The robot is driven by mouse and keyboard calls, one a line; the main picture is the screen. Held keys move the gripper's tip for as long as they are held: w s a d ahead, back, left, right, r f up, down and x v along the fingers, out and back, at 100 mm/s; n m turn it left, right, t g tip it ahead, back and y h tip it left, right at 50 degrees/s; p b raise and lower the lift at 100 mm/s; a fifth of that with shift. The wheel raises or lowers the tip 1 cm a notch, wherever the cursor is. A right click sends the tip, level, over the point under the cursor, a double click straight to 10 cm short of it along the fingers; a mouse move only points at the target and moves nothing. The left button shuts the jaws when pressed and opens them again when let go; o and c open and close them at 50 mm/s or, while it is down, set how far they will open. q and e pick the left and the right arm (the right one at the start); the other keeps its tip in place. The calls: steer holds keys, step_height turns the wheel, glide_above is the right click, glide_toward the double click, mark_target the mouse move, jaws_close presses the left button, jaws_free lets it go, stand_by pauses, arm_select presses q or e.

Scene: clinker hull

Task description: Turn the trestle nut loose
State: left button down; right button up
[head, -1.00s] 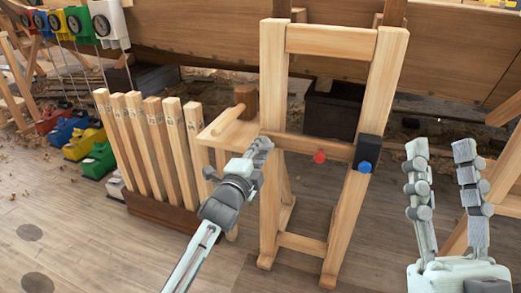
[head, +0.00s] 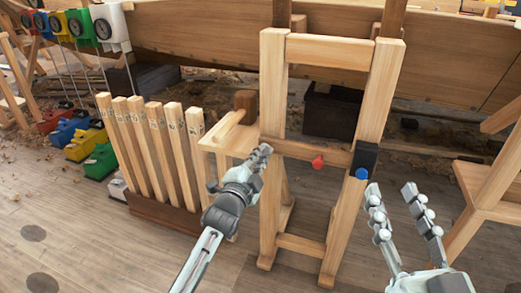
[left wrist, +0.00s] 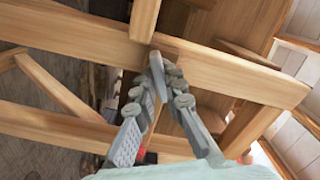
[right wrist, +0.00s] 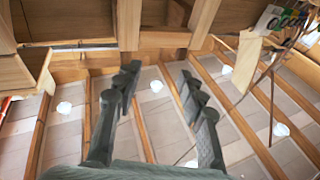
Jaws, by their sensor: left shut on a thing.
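The wooden trestle (head: 385,90) stands upright in the middle of the head view. My left gripper (head: 263,152) is at its left leg, near the end of the middle crossbar. Its fingertips are brought together in the left wrist view (left wrist: 162,62), close against the trestle's wood. It is shut on what seems to be the trestle nut, which the fingers hide. A red knob (head: 317,162) sits on the crossbar. A blue knob (head: 361,173) is at a black block (head: 365,157) on the right leg. My right gripper (head: 392,190) is open and empty, right of the trestle and apart from it.
A mallet (head: 244,103) lies on a small wooden shelf (head: 232,143) left of the trestle. Several upright planks (head: 160,150) stand in a base farther left. A wooden hull (head: 200,42) runs behind. Another wooden stand (head: 488,190) is at right. The floor in front is clear.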

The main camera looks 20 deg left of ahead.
arm_select(q)
steer(key=shift+n+p, duration=2.15)
steer(key=shift+n, duration=0.75)
arm_select(e)
steer(key=s+d+f+g+h, duration=0.3)
steer(key=d+f+g, duration=0.3)
steer(key=f, duration=0.4)
steer(key=s+d+f+m+g+h, duration=0.1)
steer(key=s+d+f+g+h, duration=0.1)
steer(key=d+f+g+h, duration=0.2)
steer(key=shift+s+d+f+g, duration=0.4)
steer(key=shift+d+f+g, duration=0.6)
steer(key=shift+d+f, duration=1.6)
steer(key=shift+a+f, duration=0.65)
arm_select(q)
steer(key=c, duration=1.6)
jaws_free()
steer(key=s, duration=1.2)
steer(key=shift+a, duration=0.2)
